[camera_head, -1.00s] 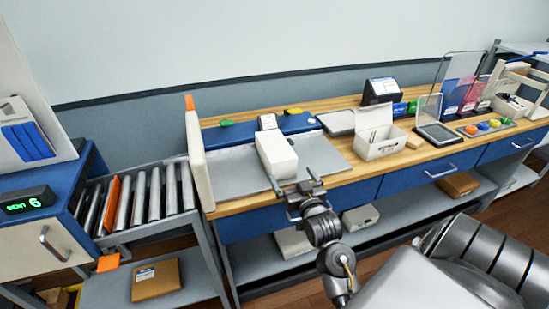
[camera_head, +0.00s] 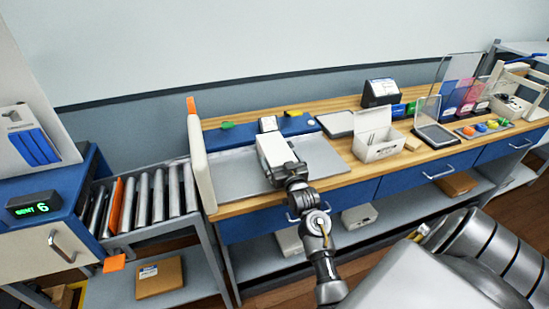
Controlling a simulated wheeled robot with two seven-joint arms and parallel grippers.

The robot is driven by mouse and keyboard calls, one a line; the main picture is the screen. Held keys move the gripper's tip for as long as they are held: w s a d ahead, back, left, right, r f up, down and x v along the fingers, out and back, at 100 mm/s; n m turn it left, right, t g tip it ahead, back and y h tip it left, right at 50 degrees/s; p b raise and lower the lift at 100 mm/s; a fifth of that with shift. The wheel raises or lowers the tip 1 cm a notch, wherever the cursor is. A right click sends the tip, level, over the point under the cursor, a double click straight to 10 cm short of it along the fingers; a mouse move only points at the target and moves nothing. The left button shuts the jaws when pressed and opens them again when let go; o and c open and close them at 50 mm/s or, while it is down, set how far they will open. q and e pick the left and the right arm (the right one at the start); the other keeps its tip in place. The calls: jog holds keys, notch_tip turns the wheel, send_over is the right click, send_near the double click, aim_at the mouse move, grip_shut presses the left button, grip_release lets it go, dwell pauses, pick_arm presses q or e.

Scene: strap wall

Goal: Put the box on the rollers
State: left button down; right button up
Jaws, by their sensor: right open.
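A white box (camera_head: 272,149) lies on the grey plate of the wooden bench. My right gripper (camera_head: 284,171) is open at the near end of the box, over its top and near edge. Its fingers partly cover that end, and I cannot tell whether they touch it. The rollers (camera_head: 160,191) are a row of grey metal cylinders in a frame to the left of the bench, with nothing lying on top of them. My left gripper is out of view.
A tall white panel (camera_head: 198,160) with an orange top stands between the rollers and the grey plate (camera_head: 233,172). An orange divider (camera_head: 116,207) stands among the left rollers. An open white carton (camera_head: 377,143) is right of the box. A display unit (camera_head: 34,205) is at far left.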

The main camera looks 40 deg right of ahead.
jog(key=c, duration=1)
jog(key=shift+o, duration=0.2)
jog(key=shift+r, duration=0.1)
jog(key=shift+r+b, duration=0.55)
jog(key=shift+r, duration=0.35)
jog(key=s+d+r+b, duration=0.1)
jog(key=s+r, duration=1)
jog(key=s, duration=0.3)
jog(key=shift+w+a, duration=0.1)
